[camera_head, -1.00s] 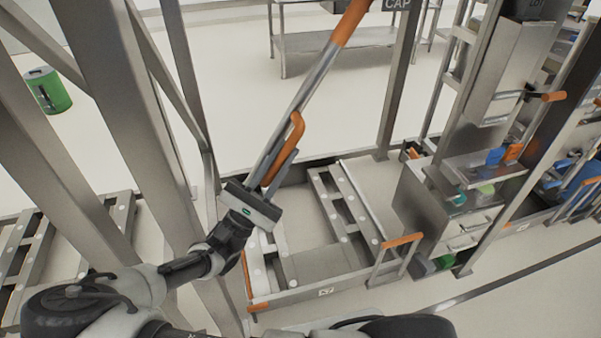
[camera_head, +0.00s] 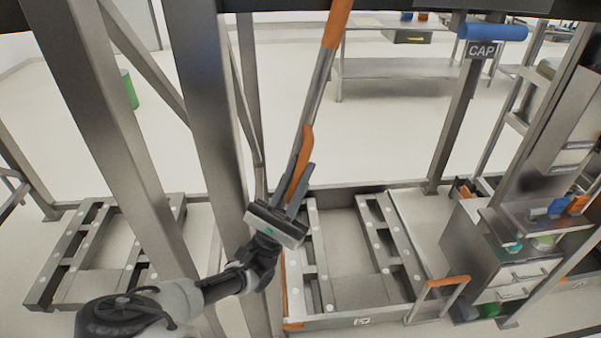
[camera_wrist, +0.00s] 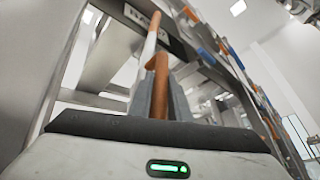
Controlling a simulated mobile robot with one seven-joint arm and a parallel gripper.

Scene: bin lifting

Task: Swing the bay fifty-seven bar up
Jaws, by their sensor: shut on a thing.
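The bar (camera_head: 316,95) is a long grey rod with orange sections, raised and leaning up toward the top of the head view, where its upper end leaves the picture. My gripper (camera_head: 297,185) is shut on the bar's lower orange grip (camera_head: 302,150). In the wrist view the orange grip (camera_wrist: 160,85) stands between my gripper's fingers (camera_wrist: 160,100), with a paler rod behind it. The fingers hide part of the grip. The bar's pivot cannot be made out. No bay number is readable on it.
Steel posts (camera_head: 218,130) stand just left of the bar. Below is a low bay frame (camera_head: 340,320) with slatted rails and an orange-topped handle (camera_head: 447,281). A drawer cabinet (camera_head: 480,255) is at right. Open floor lies behind.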

